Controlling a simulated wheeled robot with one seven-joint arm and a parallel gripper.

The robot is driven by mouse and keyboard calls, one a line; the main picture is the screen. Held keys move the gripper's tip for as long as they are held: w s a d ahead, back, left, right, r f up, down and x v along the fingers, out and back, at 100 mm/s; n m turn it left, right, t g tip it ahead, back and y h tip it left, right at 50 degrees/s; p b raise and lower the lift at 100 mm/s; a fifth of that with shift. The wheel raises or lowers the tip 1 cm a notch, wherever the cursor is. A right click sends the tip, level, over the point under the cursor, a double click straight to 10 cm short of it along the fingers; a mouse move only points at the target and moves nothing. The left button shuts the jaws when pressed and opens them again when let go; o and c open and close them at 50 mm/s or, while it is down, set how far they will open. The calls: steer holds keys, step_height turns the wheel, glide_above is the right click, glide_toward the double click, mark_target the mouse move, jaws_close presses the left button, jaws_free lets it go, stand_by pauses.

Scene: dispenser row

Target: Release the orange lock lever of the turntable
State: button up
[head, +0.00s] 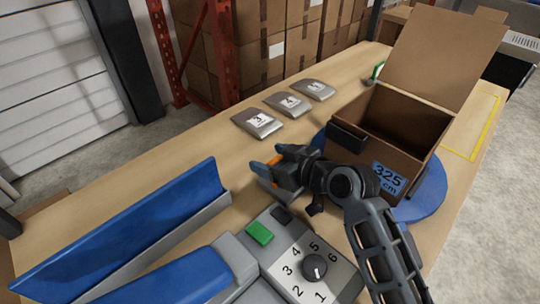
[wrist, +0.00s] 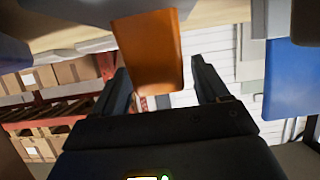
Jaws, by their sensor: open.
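The blue turntable (head: 426,207) lies on the bench under an open cardboard box (head: 375,150) with a "325 cm" label. My gripper (head: 274,167) is at the left side of the turntable, pointing left. A bit of the orange lock lever (head: 275,160) shows at its fingertips. In the wrist view the orange lever (wrist: 148,52) stands between the two open fingers of my gripper (wrist: 163,75), nearer the left one, with a visible gap to the right one. Its base is hidden in the head view.
A control box with a dial (head: 314,267) and a green button (head: 260,233) is just below my gripper. A blue chute (head: 140,225) lies left. Numbered grey dispenser covers (head: 257,122) line the back edge. Bare bench lies between covers and gripper.

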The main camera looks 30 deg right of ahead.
steer(key=shift+w+a+f, duration=0.1)
steer(key=shift+w+f, duration=0.05)
steer(key=shift+w, duration=0.15)
steer(key=shift+c, duration=0.4)
